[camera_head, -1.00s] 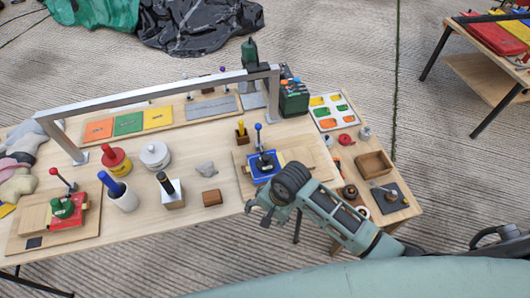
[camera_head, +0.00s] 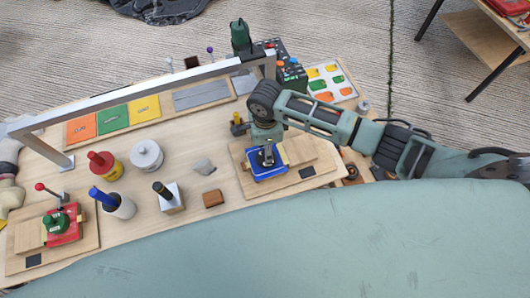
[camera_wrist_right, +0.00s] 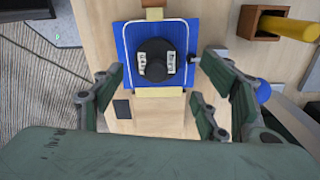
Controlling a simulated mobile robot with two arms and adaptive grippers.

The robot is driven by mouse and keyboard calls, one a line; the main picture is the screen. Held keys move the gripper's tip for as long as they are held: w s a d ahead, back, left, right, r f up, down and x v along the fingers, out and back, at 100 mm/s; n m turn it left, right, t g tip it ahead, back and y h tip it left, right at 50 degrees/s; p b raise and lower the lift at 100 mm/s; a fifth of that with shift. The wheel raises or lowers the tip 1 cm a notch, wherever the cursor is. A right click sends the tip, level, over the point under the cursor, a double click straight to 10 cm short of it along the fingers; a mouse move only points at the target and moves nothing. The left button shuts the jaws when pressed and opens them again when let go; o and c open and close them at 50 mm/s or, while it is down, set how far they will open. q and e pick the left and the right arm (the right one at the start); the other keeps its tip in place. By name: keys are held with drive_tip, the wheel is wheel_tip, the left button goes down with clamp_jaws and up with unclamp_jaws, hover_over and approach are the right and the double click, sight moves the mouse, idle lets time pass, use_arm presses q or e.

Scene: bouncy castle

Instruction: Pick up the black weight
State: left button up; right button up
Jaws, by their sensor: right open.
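The black weight (camera_wrist_right: 155,60) shows in the right wrist view as a round dark piece with two pale labels and a knob on top. It sits on a blue plate (camera_wrist_right: 128,36), with a thin metal wire frame around it. My right gripper (camera_wrist_right: 162,76) is open, with one finger on each side of the weight's near side and a gap to both. In the head view the right gripper (camera_head: 267,142) points down over the blue plate (camera_head: 268,173) and mostly hides the weight. My left gripper is not in view.
The blue plate lies on a wooden board (camera_head: 308,171). A yellow-handled piece in a wooden block (camera_wrist_right: 264,22) stands close by at the right in the wrist view. A metal rail (camera_head: 150,95) spans the table behind.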

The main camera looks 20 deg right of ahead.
drive_tip(key=f, duration=0.2)
drive_tip(key=s+f+p, duration=0.1)
drive_tip(key=f, duration=0.1)
drive_tip(key=shift+d+f, duration=0.1)
drive_tip(key=shift+f, duration=0.05)
drive_tip(key=shift+w+f, duration=0.15)
drive_tip(key=shift+f, duration=0.1)
drive_tip(key=shift+c, duration=1.3)
drive_tip(key=c, duration=1.3)
